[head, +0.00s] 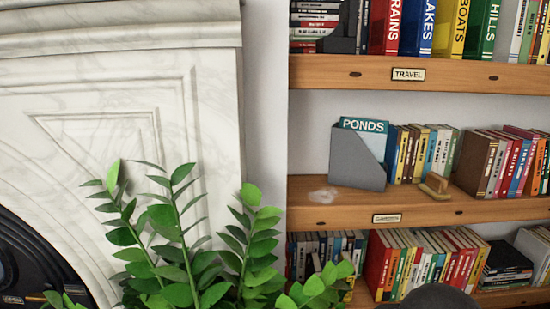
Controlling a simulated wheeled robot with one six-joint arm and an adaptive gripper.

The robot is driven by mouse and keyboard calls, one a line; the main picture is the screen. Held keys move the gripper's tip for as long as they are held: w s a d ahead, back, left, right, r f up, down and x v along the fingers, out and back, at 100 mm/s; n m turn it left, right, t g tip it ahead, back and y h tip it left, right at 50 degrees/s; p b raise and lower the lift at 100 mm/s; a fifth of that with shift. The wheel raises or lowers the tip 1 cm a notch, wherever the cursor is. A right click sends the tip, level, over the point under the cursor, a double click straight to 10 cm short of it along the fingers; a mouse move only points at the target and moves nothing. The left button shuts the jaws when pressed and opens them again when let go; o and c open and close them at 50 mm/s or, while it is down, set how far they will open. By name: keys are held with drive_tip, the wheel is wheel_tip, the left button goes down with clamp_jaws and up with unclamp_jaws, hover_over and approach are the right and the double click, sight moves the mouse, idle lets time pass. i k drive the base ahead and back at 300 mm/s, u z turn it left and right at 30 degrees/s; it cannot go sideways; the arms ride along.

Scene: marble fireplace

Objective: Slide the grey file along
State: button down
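The grey file (355,162) stands upright on the middle wooden shelf (390,208), near its left end. It is a slant-cut box holder. A teal book marked PONDS (364,125) stands in it, with its top showing above the file. A row of books (412,153) stands close to the file's right side; I cannot tell if they touch. My gripper is not in view.
A pale dusty patch (323,195) lies on the shelf at the file's front left. A small wooden brush-like object (435,187) sits right of the file. A leafy plant (185,250) rises in front, lower left. A marble fireplace (120,100) fills the left.

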sight(352, 164)
drive_tip(key=z, duration=0.55)
drive_tip(key=k, duration=0.6)
drive_tip(key=z, duration=0.65)
drive_tip(key=i, duration=0.6)
drive_tip(key=u, duration=0.85)
drive_tip(key=i, duration=0.75)
drive_tip(key=u, duration=0.9)
